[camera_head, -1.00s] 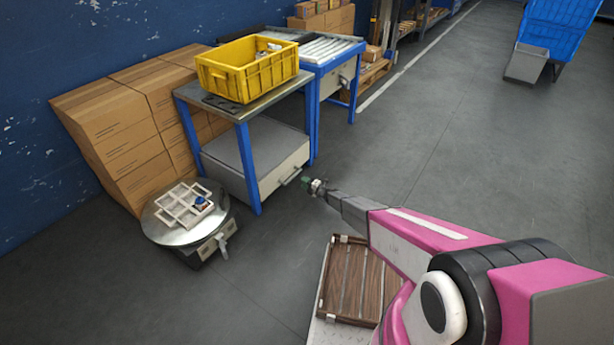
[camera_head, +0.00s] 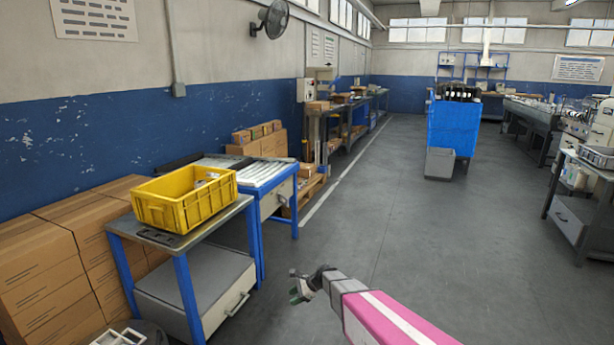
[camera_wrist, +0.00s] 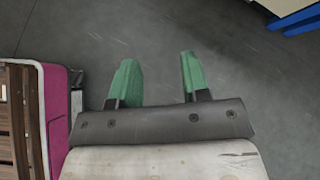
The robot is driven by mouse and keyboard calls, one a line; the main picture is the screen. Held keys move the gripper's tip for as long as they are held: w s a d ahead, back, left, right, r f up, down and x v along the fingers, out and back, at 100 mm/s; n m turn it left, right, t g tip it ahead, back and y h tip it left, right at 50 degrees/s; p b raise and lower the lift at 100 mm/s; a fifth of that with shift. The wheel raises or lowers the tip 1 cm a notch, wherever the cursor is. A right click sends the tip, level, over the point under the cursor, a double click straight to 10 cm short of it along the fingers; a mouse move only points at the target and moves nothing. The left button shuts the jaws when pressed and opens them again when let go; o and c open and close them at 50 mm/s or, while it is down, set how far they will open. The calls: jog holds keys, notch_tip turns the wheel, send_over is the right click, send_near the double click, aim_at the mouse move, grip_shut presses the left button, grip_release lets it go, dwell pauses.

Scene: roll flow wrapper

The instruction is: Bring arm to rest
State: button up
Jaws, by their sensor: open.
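My gripper (camera_head: 300,288) is at the end of my pink and grey arm, low in the middle of the head view. It hangs over open floor to the right of the blue-legged table. In the wrist view its two green fingers (camera_wrist: 157,80) stand apart with only grey floor between them. Nothing is held.
A yellow crate (camera_head: 185,222) sits on the blue-legged table (camera_head: 236,212). A roller conveyor (camera_head: 262,174) stands behind it, and stacked cartons (camera_head: 45,270) stand at left. A blue cart (camera_head: 452,128) is farther back. The aisle floor (camera_head: 400,220) is clear.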

jog(key=s+d+r+n+h, duration=0.4)
jog(key=s+d+r+n, duration=0.3)
jog(key=s+d, duration=0.3)
jog(key=s+d+r+n+h, duration=0.5)
jog(key=s+d+r, duration=0.5)
jog(key=d, duration=0.4)
jog(key=n, duration=0.2)
jog(key=shift+d+n+h, duration=0.15)
jog(key=shift+n+h, duration=0.15)
jog(key=shift+n, duration=0.1)
jog(key=shift+r, duration=0.1)
